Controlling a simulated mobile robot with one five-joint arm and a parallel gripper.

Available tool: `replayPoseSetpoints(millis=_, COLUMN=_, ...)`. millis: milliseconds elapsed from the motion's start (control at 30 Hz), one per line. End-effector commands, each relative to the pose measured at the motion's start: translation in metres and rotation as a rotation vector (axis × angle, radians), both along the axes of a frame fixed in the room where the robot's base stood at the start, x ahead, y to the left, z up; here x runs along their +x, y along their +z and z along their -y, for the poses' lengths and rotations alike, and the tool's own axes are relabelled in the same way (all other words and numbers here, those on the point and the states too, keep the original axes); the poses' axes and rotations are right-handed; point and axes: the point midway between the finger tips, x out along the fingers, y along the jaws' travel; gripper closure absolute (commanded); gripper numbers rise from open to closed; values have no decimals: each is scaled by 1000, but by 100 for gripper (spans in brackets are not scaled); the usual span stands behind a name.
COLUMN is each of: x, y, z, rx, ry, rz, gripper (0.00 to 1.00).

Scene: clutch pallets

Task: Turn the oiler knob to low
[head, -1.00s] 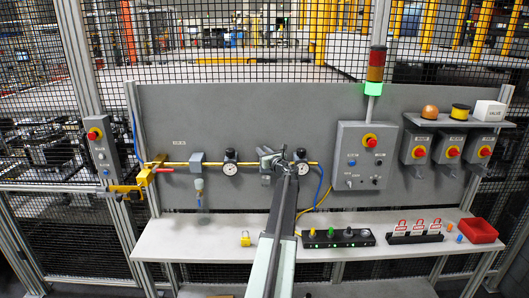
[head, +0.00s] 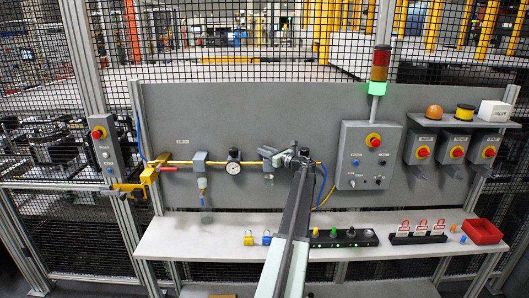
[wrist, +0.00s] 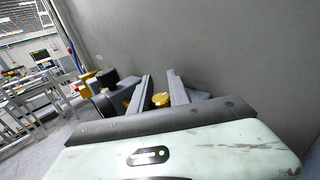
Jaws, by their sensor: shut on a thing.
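The oiler (head: 268,178) is on the yellow air line on the grey panel, right of the round gauge; its clear bowl hangs below. My gripper (head: 269,153) is at the top of the oiler, reaching in from the right, and covers the knob in the head view. In the wrist view my gripper (wrist: 160,88) has its two grey fingers on either side of a yellow part (wrist: 161,100), which seems to be the oiler knob; the fingers are shut on it. The knob's setting and any low mark cannot be read.
A gauge (head: 234,168) and a filter unit (head: 201,170) are on the line to the left. A control box (head: 364,146) is to the right.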

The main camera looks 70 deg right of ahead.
Motion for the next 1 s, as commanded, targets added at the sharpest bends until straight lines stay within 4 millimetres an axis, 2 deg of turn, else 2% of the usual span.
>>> replayPoseSetpoints(millis=167, x=1, y=1, z=0, rx=0, ry=-1, rz=2, gripper=100)
replayPoseSetpoints(millis=200, x=1, y=1, z=0, rx=0, ry=-1, rz=2, gripper=69)
replayPoseSetpoints(millis=500, x=1, y=0, z=-1, rx=1, ry=0, rz=1, gripper=69)
replayPoseSetpoints(millis=633, x=-6, y=0, z=-4, rx=1, ry=-1, rz=1, gripper=69)
replayPoseSetpoints(millis=1000, x=-65, y=0, z=-29, rx=1, ry=-1, rz=1, gripper=69)
